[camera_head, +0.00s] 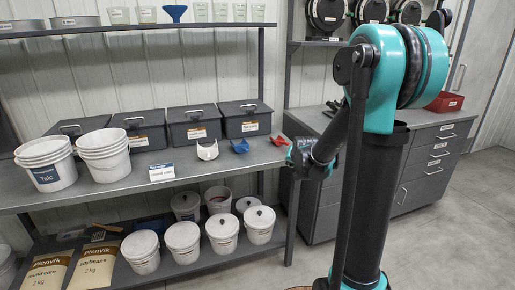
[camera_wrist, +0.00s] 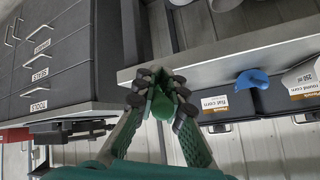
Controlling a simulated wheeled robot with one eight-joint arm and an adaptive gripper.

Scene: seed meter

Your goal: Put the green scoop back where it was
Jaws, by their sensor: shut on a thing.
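The green scoop (camera_wrist: 162,106) is between the fingers of my gripper (camera_wrist: 160,98) in the wrist view, which is shut on it. The fingers cover much of the scoop. In the head view my gripper (camera_head: 300,158) is at the right end of the grey shelf (camera_head: 120,185), and the scoop cannot be made out there. The blue scoop also shows in the wrist view (camera_wrist: 252,82).
Dark lidded boxes (camera_head: 243,122) stand behind the scoops. White buckets (camera_head: 104,155) and a round corn card (camera_head: 162,173) are to the left. More buckets (camera_head: 222,230) fill the lower shelf. A grey drawer cabinet (camera_head: 428,170) with a red bin (camera_head: 444,102) is at right.

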